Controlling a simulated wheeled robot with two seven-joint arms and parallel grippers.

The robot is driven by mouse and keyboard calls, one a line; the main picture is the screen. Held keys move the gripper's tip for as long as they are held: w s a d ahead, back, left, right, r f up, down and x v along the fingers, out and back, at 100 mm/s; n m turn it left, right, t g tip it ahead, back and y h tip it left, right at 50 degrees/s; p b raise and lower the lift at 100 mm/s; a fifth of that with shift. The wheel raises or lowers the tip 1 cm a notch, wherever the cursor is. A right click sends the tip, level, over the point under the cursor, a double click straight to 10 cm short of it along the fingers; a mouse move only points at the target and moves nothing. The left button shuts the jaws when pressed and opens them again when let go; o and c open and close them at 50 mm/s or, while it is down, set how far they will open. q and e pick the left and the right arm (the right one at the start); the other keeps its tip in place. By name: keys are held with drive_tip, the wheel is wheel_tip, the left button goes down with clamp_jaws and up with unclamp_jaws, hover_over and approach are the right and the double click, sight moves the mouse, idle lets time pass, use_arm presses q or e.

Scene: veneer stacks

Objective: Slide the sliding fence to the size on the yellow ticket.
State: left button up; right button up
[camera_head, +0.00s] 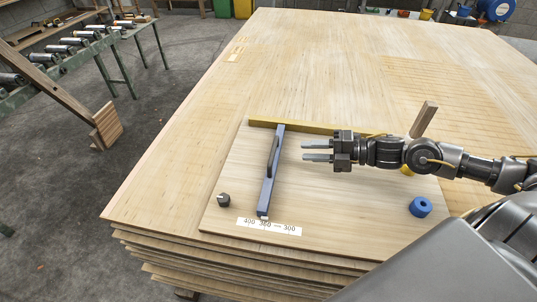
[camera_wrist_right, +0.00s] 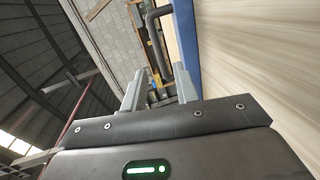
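The sliding fence (camera_head: 268,185) is a blue bar lying across a pale board, with a dark handle (camera_head: 273,157) on it. Its near end sits by the middle of a white scale (camera_head: 268,226), whose small numbers run from 400 at left to 300 at right. My right gripper (camera_head: 303,151) is open and empty, just right of the handle and apart from it. In the right wrist view the handle (camera_wrist_right: 153,32) shows beyond and between the open fingertips (camera_wrist_right: 160,75), beside the blue fence (camera_wrist_right: 187,40). I cannot make out a yellow ticket. My left gripper is out of view.
A yellow rail (camera_head: 310,127) runs along the board's far edge. A dark nut-like piece (camera_head: 223,199) lies left of the fence. A blue ring (camera_head: 420,207), a wooden block (camera_head: 423,118) and a partly hidden yellow object (camera_head: 407,170) are at right. The board between fence and ring is clear.

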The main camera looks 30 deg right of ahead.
sight(274, 149)
drive_tip(key=shift+w+d+r+n, duration=0.1)
drive_tip(key=shift+d+n, duration=0.05)
drive_tip(key=shift+n, duration=0.25)
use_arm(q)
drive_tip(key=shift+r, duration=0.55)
use_arm(e)
drive_tip(key=shift+r, duration=0.1)
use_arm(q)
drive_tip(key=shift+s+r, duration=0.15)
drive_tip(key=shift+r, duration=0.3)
use_arm(e)
drive_tip(key=x, duration=1)
drive_tip(key=shift+a, duration=0.45)
drive_tip(key=shift+c, duration=0.4)
clamp_jaws()
